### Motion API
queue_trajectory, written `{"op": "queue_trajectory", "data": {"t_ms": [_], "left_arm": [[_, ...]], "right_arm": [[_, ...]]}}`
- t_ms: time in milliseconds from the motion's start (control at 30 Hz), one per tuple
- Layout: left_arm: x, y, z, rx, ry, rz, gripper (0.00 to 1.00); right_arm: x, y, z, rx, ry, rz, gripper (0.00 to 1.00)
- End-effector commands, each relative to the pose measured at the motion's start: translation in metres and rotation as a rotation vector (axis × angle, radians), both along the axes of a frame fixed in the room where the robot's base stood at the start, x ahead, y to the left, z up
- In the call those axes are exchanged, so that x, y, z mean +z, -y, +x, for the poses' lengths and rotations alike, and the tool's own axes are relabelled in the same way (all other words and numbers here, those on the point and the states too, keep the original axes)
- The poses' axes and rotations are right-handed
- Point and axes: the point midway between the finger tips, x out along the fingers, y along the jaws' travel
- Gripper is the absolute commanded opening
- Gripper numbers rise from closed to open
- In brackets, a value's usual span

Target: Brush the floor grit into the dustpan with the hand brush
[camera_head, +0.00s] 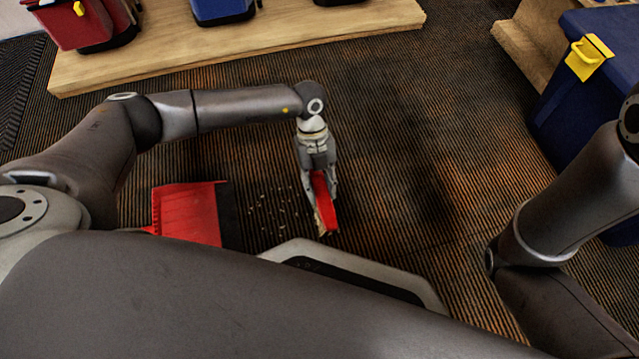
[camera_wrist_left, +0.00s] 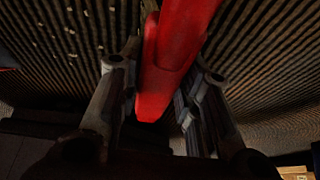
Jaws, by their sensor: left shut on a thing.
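A red dustpan (camera_head: 187,213) lies on the striped carpet at the left in the head view, its dark lip facing right. Pale floor grit (camera_head: 270,208) is scattered on the carpet to the right of that lip; some grit (camera_wrist_left: 68,30) also shows at the upper left of the left wrist view. My left gripper (camera_head: 320,180) is shut on the red hand brush (camera_head: 326,205), to the right of the grit. The brush handle (camera_wrist_left: 165,65) runs between the fingers in the left wrist view. The bristles show only as a pale edge. My right gripper is not in view.
A wooden platform (camera_head: 250,40) with red and blue bins crosses the top of the head view. A blue bin (camera_head: 570,110) with a yellow latch stands at the right. The carpet right of the brush is clear.

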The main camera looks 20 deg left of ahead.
Motion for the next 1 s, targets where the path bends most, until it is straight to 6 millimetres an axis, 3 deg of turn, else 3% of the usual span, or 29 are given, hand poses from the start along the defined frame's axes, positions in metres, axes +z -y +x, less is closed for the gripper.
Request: {"op": "queue_trajectory", "data": {"t_ms": [267,1000], "left_arm": [[-0.004,-0.009,-0.006,0.002,-0.004,0.011,0.01],[-0.008,-0.087,-0.059,0.004,-0.014,0.024,0.0]], "right_arm": [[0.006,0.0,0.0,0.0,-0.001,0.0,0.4],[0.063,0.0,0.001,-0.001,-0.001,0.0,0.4]]}}
